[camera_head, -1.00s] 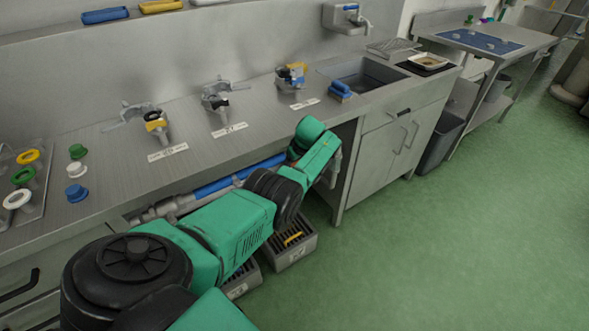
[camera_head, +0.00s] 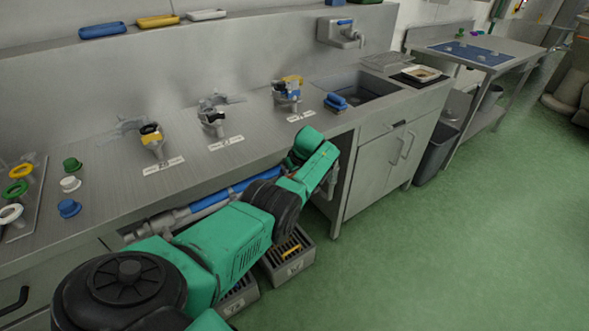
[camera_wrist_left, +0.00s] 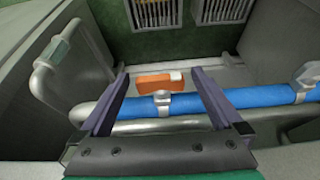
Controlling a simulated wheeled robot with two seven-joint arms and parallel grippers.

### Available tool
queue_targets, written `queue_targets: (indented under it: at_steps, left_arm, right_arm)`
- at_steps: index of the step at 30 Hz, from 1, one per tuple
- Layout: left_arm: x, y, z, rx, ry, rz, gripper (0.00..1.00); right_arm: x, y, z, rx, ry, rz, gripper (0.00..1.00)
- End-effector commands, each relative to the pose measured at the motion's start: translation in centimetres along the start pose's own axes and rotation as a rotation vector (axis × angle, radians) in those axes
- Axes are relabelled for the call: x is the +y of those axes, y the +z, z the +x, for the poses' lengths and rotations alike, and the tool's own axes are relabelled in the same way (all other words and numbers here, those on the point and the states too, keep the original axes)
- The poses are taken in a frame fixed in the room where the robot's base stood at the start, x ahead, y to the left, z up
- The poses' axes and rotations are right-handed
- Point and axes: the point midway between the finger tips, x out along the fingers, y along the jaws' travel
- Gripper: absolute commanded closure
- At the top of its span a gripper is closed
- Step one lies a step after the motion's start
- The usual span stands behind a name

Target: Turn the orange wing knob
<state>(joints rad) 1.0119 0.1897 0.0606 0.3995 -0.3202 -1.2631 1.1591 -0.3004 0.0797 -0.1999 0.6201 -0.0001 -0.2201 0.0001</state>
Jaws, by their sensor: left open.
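The orange wing knob (camera_wrist_left: 153,84) shows in the left wrist view, on a grey valve body on a blue pipe (camera_wrist_left: 260,97). It has a pale patch at its right end and lies across the picture. My left gripper (camera_wrist_left: 160,74) is open, with one dark finger on each side of the knob and gaps visible between. I cannot tell how deep the knob sits between the fingers. In the head view the blue pipe (camera_head: 235,188) runs below the counter edge; the knob and my left gripper are hidden there behind my green arm. My right gripper is not in view.
A grey bent pipe (camera_wrist_left: 45,85) stands left of the fingers, and panels close in on both sides. Slotted grey bins (camera_head: 288,258) stand on the floor under the counter (camera_head: 250,150). Several valve fittings sit on the counter. Green floor to the right is clear.

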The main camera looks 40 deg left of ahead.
Motion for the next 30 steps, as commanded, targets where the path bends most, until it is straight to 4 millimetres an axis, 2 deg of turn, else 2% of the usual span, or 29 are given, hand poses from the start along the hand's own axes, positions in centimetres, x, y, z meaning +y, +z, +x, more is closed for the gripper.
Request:
queue_targets:
  at_steps: [1,4,8,12,16,21,30]
  left_arm:
    - [0.1,-0.2,-1.2,0.000,0.003,0.001,0.00]
    - [0.0,-0.4,-3.5,0.001,0.003,0.000,0.00]
    - [0.0,-0.2,-6.3,0.001,0.004,-0.001,0.00]
    - [0.1,-0.1,-10.0,0.001,0.005,-0.001,0.00]
    - [0.1,0.0,-12.6,0.001,0.002,0.000,0.00]
    - [0.0,0.0,-13.9,0.000,-0.001,0.000,0.00]
    - [0.0,-0.1,-13.9,0.001,-0.001,0.000,0.00]
  right_arm:
    - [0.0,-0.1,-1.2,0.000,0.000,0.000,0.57]
    - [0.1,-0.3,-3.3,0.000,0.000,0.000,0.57]
    - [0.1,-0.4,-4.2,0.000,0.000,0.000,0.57]
    - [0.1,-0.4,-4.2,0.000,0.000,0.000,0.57]
    - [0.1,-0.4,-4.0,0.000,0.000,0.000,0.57]
    - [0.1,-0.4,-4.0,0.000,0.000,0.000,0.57]
    - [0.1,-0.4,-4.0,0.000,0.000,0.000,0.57]
